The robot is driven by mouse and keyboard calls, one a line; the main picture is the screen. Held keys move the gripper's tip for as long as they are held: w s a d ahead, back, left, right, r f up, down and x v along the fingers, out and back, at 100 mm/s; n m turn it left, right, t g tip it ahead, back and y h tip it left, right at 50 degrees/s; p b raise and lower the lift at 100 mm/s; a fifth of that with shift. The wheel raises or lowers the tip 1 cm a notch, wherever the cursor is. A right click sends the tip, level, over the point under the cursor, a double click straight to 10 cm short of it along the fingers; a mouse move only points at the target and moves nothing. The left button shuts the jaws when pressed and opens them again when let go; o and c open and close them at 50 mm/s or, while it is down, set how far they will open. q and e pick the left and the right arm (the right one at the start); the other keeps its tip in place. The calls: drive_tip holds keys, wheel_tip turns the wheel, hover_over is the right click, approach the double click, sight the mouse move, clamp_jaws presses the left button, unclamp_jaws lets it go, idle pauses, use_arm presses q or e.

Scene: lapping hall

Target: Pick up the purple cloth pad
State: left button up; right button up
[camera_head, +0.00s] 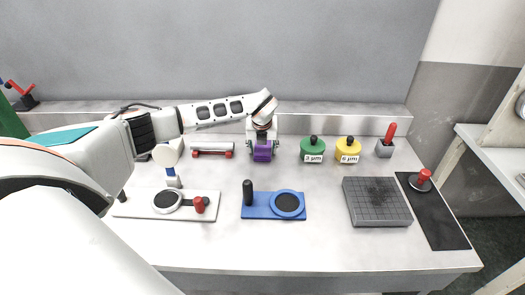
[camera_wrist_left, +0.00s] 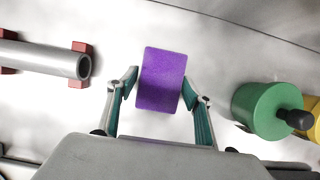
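The purple cloth pad (camera_head: 263,152) is a small block near the back of the bench, between the red-ended roller and the green pot. My left gripper (camera_head: 262,145) is over it, pointing down, with a finger on each side. In the left wrist view the purple pad (camera_wrist_left: 161,80) lies between the two fingertips of the left gripper (camera_wrist_left: 161,78). A thin gap seems to show at its left side; the right fingertip is very close to it. The fingers look open around it. Whether they touch it is hard to tell. My right gripper is not in view.
The green pot (camera_head: 312,151) stands just right of the pad, with a yellow pot (camera_head: 348,151) beyond. A grey roller with red ends (camera_head: 212,150) is to the left. A blue plate (camera_head: 262,212) lies in front. The back wall is close behind.

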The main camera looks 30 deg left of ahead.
sight(263, 148)
use_arm(q)
drive_tip(key=c, duration=0.4)
drive_tip(key=shift+c, duration=0.2)
wheel_tip(263, 148, up, 20)
drive_tip(key=shift+r, duration=0.25)
drive_tip(key=o, duration=0.5)
drive_tip(key=shift+c, duration=0.2)
drive_tip(key=c, duration=0.4)
